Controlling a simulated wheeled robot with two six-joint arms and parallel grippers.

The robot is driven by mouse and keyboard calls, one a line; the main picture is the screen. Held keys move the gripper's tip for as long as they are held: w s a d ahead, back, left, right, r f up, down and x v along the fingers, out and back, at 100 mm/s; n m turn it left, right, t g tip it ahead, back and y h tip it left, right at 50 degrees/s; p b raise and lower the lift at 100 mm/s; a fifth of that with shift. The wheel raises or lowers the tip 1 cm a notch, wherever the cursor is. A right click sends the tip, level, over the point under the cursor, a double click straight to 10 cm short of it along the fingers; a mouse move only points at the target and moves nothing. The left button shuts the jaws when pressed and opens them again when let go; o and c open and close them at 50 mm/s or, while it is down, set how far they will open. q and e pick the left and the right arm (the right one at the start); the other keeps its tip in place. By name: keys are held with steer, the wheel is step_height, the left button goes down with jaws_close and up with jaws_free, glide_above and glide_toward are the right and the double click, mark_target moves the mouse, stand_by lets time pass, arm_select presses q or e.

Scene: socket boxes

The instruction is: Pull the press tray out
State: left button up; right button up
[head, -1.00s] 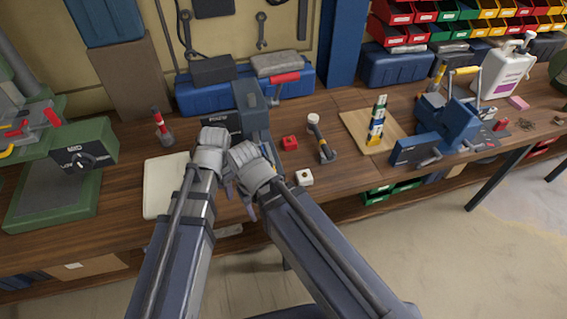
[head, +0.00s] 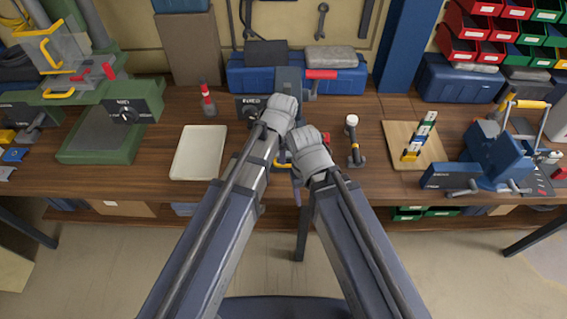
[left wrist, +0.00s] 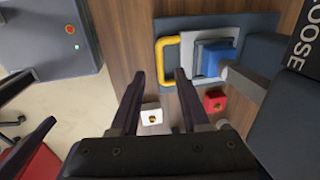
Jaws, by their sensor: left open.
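The press (head: 290,82) with a red lever (head: 321,74) stands at the back of the bench, partly hidden by my arms. In the left wrist view its pale grey tray (left wrist: 186,48) with a yellow loop handle (left wrist: 162,62) sits on a blue-grey base plate (left wrist: 250,22), under a blue block (left wrist: 214,62). My left gripper (left wrist: 159,76) is open and empty, its fingertips close to the handle; contact is unclear. In the head view the yellow handle (head: 284,165) shows between my wrists. My right gripper's wrist (head: 309,155) is beside the left one; its fingers are mostly hidden.
A white socket box (left wrist: 152,118) and a red one (left wrist: 214,101) lie near my left fingers. Floor before the bench is clear.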

mark_target(283, 166)
arm_select(q)
steer(key=f+b, duration=0.4)
steer(key=w+f+b, duration=0.1)
steer(key=f+b, duration=0.1)
steer(key=shift+w+f, duration=0.1)
steer(key=shift+f, duration=0.3)
steer(key=shift+a+r, duration=0.1)
steer(key=shift+c, duration=0.3)
jaws_close()
stand_by(0.7)
